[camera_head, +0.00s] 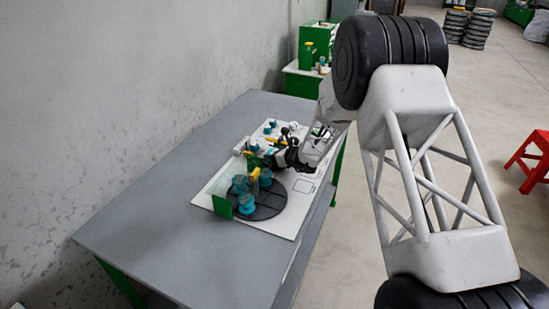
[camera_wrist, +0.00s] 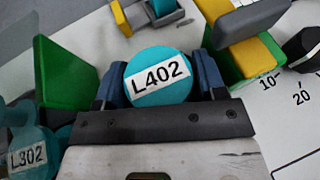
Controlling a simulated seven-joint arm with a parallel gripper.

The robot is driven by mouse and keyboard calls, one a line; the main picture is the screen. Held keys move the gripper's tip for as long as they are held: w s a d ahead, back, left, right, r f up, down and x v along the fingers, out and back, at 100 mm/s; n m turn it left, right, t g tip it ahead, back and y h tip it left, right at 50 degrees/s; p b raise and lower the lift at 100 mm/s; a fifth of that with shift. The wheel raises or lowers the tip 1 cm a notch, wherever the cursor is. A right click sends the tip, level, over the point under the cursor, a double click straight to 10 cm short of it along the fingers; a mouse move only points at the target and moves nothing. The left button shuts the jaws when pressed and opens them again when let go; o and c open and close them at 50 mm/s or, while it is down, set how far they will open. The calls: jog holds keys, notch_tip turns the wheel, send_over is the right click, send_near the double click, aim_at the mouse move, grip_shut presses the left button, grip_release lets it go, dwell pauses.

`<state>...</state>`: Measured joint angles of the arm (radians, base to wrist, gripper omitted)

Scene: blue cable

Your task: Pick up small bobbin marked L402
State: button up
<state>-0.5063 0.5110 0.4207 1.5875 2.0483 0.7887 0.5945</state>
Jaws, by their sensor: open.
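The small bobbin marked L402 (camera_wrist: 158,92) has a round teal top with a white label, seen from above in the wrist view. My gripper (camera_wrist: 158,66) is open, with one dark blue finger on each side of this bobbin. Whether the fingers touch it is not clear. Another teal bobbin, marked L302 (camera_wrist: 27,140), is at the lower left of the wrist view. In the head view my gripper (camera_head: 279,157) is low over the board, beside several teal bobbins (camera_head: 246,204). I cannot tell there which one is L402.
A green block (camera_wrist: 62,75) stands left of the gripper, and a green and yellow piece (camera_wrist: 245,58) stands close on the right. The white board (camera_head: 290,226) with a dark round plate (camera_head: 267,208) lies on a grey table (camera_head: 180,240). The table's near part is clear.

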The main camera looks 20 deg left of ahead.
aim_at(274, 151)
dwell(0.4)
jog(key=c, duration=0.6)
jog(key=shift+r, duration=0.2)
jog(key=shift+c, duration=0.2)
jog(key=shift+r, duration=4.85)
